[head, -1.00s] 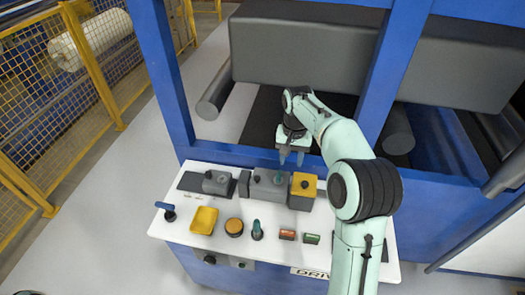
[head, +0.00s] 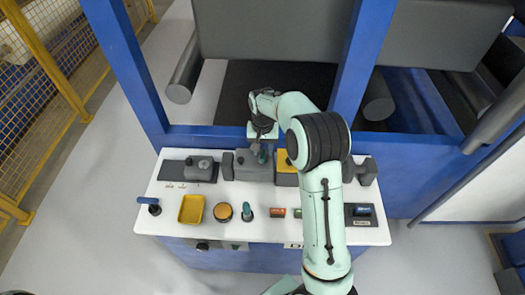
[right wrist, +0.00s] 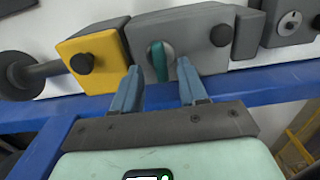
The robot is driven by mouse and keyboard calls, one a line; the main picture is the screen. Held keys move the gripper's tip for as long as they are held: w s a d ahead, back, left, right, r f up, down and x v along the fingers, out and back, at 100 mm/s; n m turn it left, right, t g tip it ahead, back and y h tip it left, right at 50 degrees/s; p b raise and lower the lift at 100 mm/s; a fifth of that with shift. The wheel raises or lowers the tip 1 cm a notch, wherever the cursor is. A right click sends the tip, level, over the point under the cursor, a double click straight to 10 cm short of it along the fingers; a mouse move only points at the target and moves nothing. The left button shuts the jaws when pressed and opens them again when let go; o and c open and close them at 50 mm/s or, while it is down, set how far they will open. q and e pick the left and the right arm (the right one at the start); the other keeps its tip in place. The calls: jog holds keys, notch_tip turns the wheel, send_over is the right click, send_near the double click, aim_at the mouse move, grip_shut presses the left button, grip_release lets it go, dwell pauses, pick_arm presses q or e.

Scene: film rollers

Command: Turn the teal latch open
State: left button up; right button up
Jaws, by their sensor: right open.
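The teal latch (right wrist: 160,62) is a narrow upright handle on a round grey knob, on the front of a grey box (right wrist: 185,40). In the head view the grey box (head: 243,170) stands at the back of the white panel, and the latch (head: 263,157) is partly hidden by my gripper. My right gripper (right wrist: 160,70) is open and empty, with one blue finger on each side of the latch. The fingertips are close to the box front; I cannot tell if they touch the latch. My left gripper is not in view.
A yellow box (right wrist: 97,58) with a black knob is beside the grey box. The white panel (head: 165,222) also holds a yellow tray (head: 191,209), an orange button (head: 223,212) and a teal lever (head: 247,212). A blue frame beam (head: 215,138) runs behind.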

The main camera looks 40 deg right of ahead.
jog(key=shift+w+f, duration=0.1)
jog(key=shift+f, duration=0.85)
jog(key=shift+c, duration=0.3)
grip_shut()
